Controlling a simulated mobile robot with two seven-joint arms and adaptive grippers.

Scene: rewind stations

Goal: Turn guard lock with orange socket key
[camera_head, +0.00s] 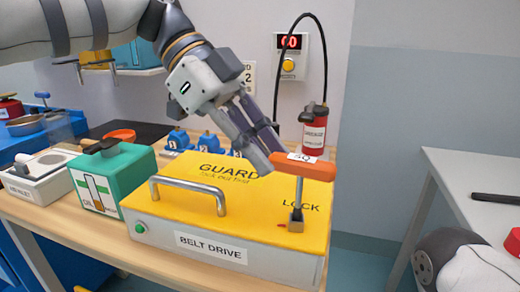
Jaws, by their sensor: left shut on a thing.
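The orange socket key (308,168) stands upright on the yellow guard (255,222), its T-handle on top and its metal shaft running down to the lock (296,226) at the guard's right front. The shaft's lower end meets the lock; I cannot tell how deeply it is seated. My left gripper (272,160) comes in from the upper left and is shut on the left end of the orange handle. The fingers partly hide the handle's left end. My right gripper is not in view.
A metal bar handle (180,182) rises from the guard's left. A red canister (314,132) with a black hose stands behind the key. A green box (115,172) sits left of the guard. A grey table (470,190) stands at right across a gap.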

